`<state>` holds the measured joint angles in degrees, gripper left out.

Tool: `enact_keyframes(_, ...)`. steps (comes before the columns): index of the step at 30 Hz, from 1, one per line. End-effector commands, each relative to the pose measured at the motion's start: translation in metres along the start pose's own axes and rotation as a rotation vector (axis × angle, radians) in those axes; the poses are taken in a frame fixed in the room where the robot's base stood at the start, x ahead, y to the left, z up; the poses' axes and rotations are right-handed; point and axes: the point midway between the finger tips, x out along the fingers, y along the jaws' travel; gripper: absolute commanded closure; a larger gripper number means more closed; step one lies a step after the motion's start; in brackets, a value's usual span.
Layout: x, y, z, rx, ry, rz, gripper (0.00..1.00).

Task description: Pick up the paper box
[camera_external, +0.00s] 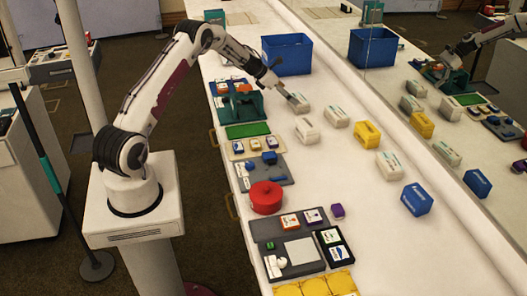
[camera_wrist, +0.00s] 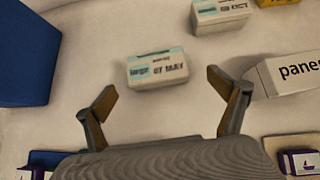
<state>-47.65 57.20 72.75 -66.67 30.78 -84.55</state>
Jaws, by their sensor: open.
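My gripper (camera_external: 291,98) is over the white table, with open, empty jaws. In the wrist view its two fingers (camera_wrist: 162,86) are spread wide. A small white box with a teal band and dark print (camera_wrist: 157,68) lies just beyond and between the fingertips; it also shows under my gripper in the external view (camera_external: 301,104). A similar white box (camera_wrist: 220,15) lies farther off. A white box with dark lettering (camera_wrist: 287,75) lies close beside the right finger. I cannot tell which one is the paper box.
A blue bin (camera_external: 287,54) stands behind my gripper. A yellow box (camera_external: 367,134), another white box (camera_external: 389,165) and a blue box (camera_external: 417,199) lie to the right. A red round pot (camera_external: 265,197) and trays line the left edge. A mirror at right repeats the scene.

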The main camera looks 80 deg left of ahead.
Motion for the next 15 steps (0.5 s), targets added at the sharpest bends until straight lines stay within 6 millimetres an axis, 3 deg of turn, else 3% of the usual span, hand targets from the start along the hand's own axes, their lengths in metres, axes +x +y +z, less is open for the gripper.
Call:
enact_keyframes(8,0.018,0.000,0.000,0.002,0.001,-0.001,0.04)
enact_keyframes(15,0.021,0.000,0.000,0.002,0.000,0.000,0.04)
